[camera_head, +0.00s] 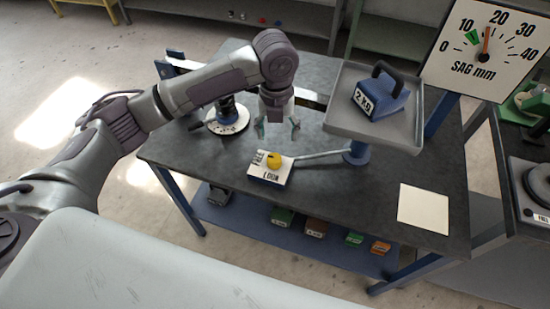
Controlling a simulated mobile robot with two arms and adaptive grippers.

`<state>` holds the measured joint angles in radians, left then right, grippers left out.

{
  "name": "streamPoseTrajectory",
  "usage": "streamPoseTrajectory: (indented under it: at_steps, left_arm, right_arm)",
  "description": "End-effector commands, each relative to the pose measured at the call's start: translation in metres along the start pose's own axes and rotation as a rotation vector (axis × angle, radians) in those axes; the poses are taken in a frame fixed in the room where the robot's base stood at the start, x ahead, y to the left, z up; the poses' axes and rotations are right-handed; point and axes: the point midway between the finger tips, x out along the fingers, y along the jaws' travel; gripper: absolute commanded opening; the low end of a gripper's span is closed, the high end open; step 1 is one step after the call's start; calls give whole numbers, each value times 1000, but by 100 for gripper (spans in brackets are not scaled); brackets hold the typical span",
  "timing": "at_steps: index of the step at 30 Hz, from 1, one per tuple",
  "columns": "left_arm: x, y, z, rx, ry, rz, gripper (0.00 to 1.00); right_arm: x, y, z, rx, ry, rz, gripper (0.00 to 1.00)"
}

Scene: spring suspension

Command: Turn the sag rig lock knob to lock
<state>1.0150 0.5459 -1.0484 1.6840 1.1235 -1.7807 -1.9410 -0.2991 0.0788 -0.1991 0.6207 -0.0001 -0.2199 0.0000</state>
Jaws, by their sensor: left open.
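The sag rig lock knob (274,160) is a yellow knob on a small white plate (271,178) with dark lettering, on the dark grey bench top. The lettering is partly hidden and too small to read fully. My left gripper (277,128) points down above and behind the knob, open and empty, apart from it. A grey tray (338,118) on a blue post holds a blue weight (381,97) marked 2 KG. The sag gauge (490,48) has its orange needle between 10 and 20. My right gripper is not in view.
A grey rod (325,155) runs from near the plate to the post. A round white dial base (228,120) stands behind left. A blank cream card (424,208) lies at the right. Several coloured blocks (283,216) sit on the lower shelf. The bench front left is clear.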

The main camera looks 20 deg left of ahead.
Motion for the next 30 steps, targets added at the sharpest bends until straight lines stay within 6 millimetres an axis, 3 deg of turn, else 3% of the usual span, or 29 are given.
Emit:
streamPoseTrajectory:
  at_steps: [4,8,21,30]
  left_arm:
    - [-12,9,8,75,5,32,68]
    - [-1,10,7,81,10,33,68]
    - [87,12,6,79,9,32,68]
    - [121,13,7,80,5,30,68]
  right_arm:
    - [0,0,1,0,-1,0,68]
    - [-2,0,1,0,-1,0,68]
    - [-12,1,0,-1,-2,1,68]
    - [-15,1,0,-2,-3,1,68]
